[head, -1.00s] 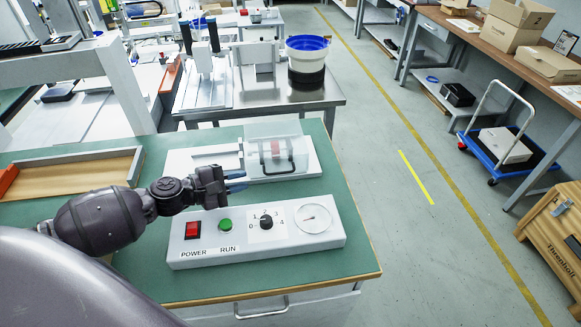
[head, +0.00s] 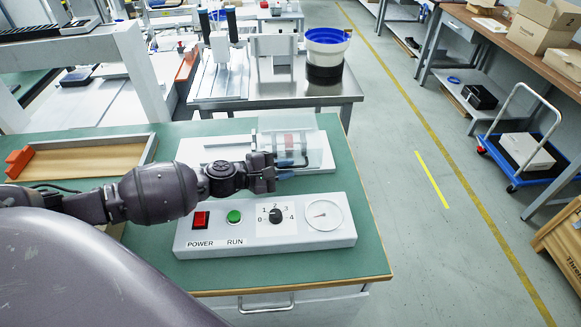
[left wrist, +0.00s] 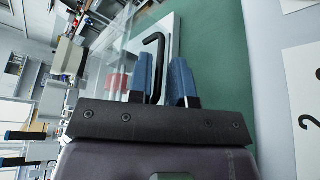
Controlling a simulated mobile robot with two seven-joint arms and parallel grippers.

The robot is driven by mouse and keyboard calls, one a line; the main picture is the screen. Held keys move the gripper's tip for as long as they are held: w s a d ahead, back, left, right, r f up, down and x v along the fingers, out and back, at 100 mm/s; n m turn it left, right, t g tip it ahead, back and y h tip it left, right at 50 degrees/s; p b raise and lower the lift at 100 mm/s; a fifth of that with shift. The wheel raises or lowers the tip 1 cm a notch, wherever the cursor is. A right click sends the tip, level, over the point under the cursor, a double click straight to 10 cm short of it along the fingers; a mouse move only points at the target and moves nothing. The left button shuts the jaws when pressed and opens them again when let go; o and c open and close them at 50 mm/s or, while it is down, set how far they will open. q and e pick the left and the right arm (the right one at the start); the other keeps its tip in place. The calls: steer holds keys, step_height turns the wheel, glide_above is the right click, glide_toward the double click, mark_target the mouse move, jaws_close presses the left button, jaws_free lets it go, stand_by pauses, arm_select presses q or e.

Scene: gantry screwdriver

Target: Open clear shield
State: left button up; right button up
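The clear shield (head: 316,143) stands over a white base plate (head: 204,150) on the green table, with a red part and dark parts seen through it. My left gripper (head: 287,174) is at the front of the shield, near its lower edge. In the left wrist view, the two blue fingers of my left gripper (left wrist: 160,72) are apart. The black bent handle (left wrist: 154,42) of the shield shows between them, with a gap to the right finger. I cannot tell whether the left finger touches it. My right gripper is in neither view.
A control box with a red power switch (head: 201,219), green run button (head: 234,216), dial knob and gauge sits just in front of the shield. A wooden tray (head: 85,162) lies at the left. The green table (head: 352,222) is bare along its right edge.

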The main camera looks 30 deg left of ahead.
arm_select(q)
steer(key=shift+w+d+f, duration=0.15)
steer(key=shift+w+d, duration=0.25)
steer(key=shift+w, duration=0.2)
jaws_close()
